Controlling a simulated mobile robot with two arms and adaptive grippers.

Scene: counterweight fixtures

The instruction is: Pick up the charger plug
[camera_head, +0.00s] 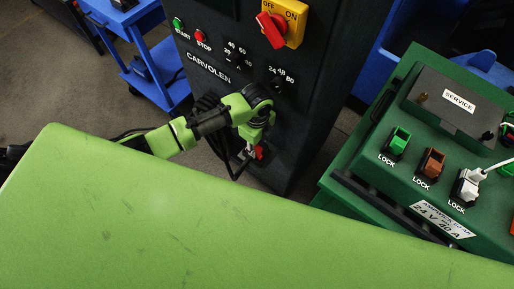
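My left gripper (248,157) reaches in from the left and points down at the lower front of the dark CARVOLEN cabinet (200,85). A small red and white piece (259,152) shows right beside its fingers. I cannot tell whether that piece is the charger plug, or whether the fingers grip it. A white plug (467,188) with a white cable sits in a LOCK socket on the green box (350,165) at the right, clear of the gripper. My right gripper is not in view.
The cabinet carries a red and yellow OFF/ON switch (272,30). The green box also has green (398,141) and brown (431,163) connectors and a SERVICE cover (462,97). A blue cart (150,60) stands back left. A green surface fills the foreground, possibly mine.

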